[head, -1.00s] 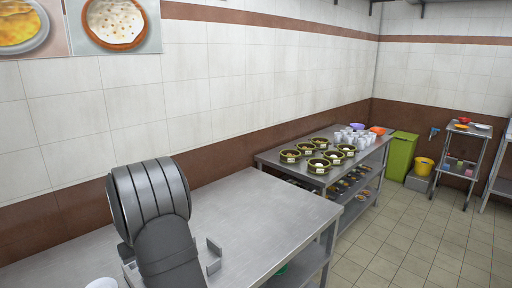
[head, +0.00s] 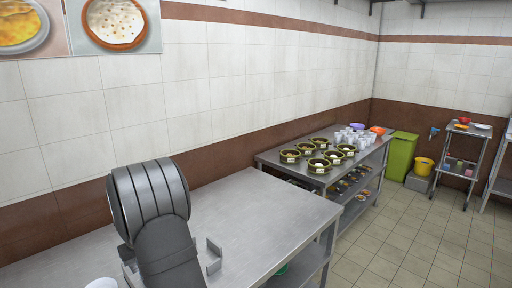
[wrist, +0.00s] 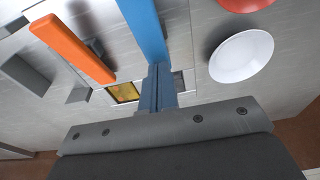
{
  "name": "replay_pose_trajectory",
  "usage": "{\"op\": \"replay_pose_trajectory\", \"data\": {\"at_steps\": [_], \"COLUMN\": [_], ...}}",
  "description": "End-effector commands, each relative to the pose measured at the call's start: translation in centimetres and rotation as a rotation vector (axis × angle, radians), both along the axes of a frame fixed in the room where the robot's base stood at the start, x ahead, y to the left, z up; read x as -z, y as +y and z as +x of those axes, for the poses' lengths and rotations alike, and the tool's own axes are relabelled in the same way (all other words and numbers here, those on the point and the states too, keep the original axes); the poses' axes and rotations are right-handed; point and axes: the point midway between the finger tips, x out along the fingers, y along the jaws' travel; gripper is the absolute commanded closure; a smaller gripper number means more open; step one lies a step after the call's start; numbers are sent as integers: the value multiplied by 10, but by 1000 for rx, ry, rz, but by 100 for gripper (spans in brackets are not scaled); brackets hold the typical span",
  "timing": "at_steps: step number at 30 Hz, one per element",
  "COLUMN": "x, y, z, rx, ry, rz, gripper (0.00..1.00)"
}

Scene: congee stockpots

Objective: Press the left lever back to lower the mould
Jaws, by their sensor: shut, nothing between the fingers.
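In the wrist view, a blue lever (wrist: 143,30) runs from the top edge down towards my gripper (wrist: 158,72). My gripper is shut and empty, its fingertips at the near end of the blue lever. I cannot tell whether they touch it. An orange lever (wrist: 72,48) lies apart to the left. A small yellow-gold surface (wrist: 124,92) shows beside my fingers, partly hidden; I cannot tell whether it is part of the mould. In the head view my arm hides the levers and my gripper. Only a metal bracket (head: 214,250) shows beside the arm.
A white bowl (wrist: 241,55) and a red bowl (wrist: 246,4) stand to the right in the wrist view. In the head view, the steel table (head: 262,205) is clear right of the arm. A second table behind holds bamboo steamers (head: 319,166) and white cups (head: 355,138).

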Motion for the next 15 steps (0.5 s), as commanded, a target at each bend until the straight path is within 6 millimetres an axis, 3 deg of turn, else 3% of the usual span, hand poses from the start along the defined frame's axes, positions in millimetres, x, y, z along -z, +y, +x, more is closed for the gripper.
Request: {"op": "replay_pose_trajectory", "data": {"at_steps": [15], "x": [-38], "y": [0], "z": [1], "rx": [0], "ry": [-1], "rz": [1], "gripper": [100]}}
